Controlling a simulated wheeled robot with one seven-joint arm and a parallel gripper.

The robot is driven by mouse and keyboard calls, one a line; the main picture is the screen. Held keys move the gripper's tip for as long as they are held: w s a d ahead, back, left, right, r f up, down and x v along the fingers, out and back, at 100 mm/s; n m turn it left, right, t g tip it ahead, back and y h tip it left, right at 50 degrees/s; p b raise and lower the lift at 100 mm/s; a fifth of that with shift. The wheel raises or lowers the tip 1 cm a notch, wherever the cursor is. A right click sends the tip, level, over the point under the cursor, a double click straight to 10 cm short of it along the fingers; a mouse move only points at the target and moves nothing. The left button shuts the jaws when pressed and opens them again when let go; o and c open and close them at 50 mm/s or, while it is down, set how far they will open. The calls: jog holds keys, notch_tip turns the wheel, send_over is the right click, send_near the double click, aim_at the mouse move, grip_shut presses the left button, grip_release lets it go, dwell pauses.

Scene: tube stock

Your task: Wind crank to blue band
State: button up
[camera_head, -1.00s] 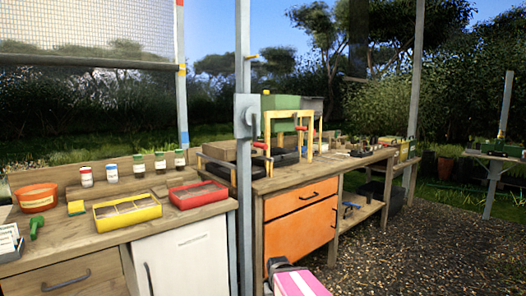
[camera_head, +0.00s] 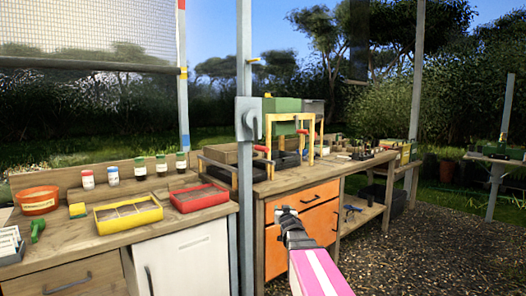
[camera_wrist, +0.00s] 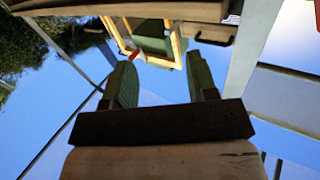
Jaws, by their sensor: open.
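A grey crank housing (camera_head: 248,117) is fixed to the metal post, with a small red handle (camera_head: 262,148) below it on the right. A mesh screen (camera_head: 90,35) hangs at the upper left. Its bottom bar (camera_head: 90,67) is near the yellow band (camera_head: 183,73) of the left post. The blue band (camera_head: 185,138) is lower on that post, and a red band (camera_head: 181,4) is at the top. My gripper (camera_head: 286,211) is open and empty, in front of the orange drawers and below the crank. Its two green-padded fingers show apart in the wrist view (camera_wrist: 162,80).
The left bench holds a yellow tray (camera_head: 128,222), a red tray (camera_head: 200,207), an orange bowl (camera_head: 38,210) and several jars. A yellow frame (camera_head: 292,117) stands on the right bench behind the post. Open gravel (camera_head: 420,235) lies to the right.

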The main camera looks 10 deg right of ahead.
notch_tip(320, 180, up, 12)
jog(key=w+a+n+t+y, duration=0.1)
jog(key=w+n+t+y, duration=0.1)
jog(key=n+t+y, duration=0.3)
jog(key=n+g+y, duration=0.4)
jog(key=n+y, duration=0.4)
jog(key=y, duration=0.6)
send_near(263, 149)
jog(key=w, duration=0.2)
jog(key=x, duration=0.9)
jog(key=shift+w+a+r, duration=0.1)
jog(key=shift+w+r, duration=0.05)
jog(key=shift+w, duration=0.1)
grip_shut()
